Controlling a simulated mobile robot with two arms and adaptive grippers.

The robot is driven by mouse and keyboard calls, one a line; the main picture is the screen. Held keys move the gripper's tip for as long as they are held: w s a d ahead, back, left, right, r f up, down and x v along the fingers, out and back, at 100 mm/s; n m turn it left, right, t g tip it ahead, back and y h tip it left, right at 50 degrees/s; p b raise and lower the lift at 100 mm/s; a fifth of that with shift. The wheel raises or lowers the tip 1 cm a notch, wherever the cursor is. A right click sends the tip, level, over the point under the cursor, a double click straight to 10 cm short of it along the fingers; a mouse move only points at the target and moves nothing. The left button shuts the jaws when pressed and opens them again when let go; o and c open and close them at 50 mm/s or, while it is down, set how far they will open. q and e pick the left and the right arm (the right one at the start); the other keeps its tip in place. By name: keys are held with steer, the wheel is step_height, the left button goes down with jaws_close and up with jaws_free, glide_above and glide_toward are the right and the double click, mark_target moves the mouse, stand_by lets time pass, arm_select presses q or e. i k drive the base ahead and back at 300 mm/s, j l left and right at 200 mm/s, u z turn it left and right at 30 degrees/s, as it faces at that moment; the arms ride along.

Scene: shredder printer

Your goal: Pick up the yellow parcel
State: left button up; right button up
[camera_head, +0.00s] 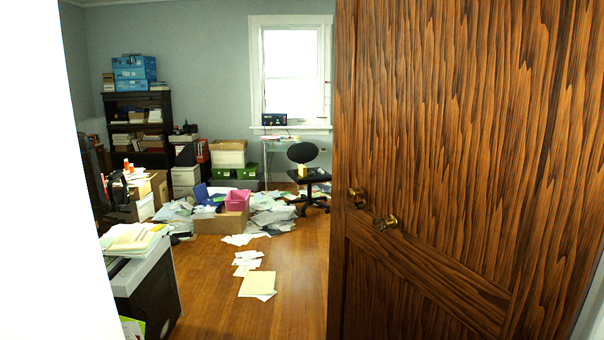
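I cannot tell for sure which thing is the yellow parcel. A small pale yellow block (302,171) shows at the seat of the black office chair (312,176) near the window. A flat pale yellow folder or envelope (256,284) lies on the wooden floor in the front, on top of white paper. Neither of my grippers is in view.
A wooden door (460,120) with brass knobs fills the right side. A white wall edge (40,170) blocks the left. A dark cabinet (148,295) with papers stands left. A cardboard box (222,222) and scattered papers cover the far floor; the near floor (215,270) is mostly clear.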

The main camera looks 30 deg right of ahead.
mark_target(303, 170)
steer(key=i+l+z, duration=0.5)
steer(key=i, duration=0.45)
steer(key=i+l+z, duration=0.25)
steer(key=i, duration=0.25)
steer(key=i+l+u, duration=0.15)
steer(key=i+u, duration=0.3)
steer(key=i, duration=1.75)
steer(key=i+l+z, duration=0.25)
steer(key=i, duration=0.25)
steer(key=i+z, duration=0.25)
steer(key=i, duration=0.25)
steer(key=i+j+z, duration=0.2)
steer(key=i, duration=0.35)
steer(key=i+z, duration=0.25)
steer(key=i, duration=0.25)
steer(key=i+j+z, duration=0.25)
steer(key=i, duration=0.25)
steer(key=i+j, duration=0.15)
steer(key=i, duration=1)
steer(key=i+j, duration=0.15)
steer(key=i, duration=0.95)
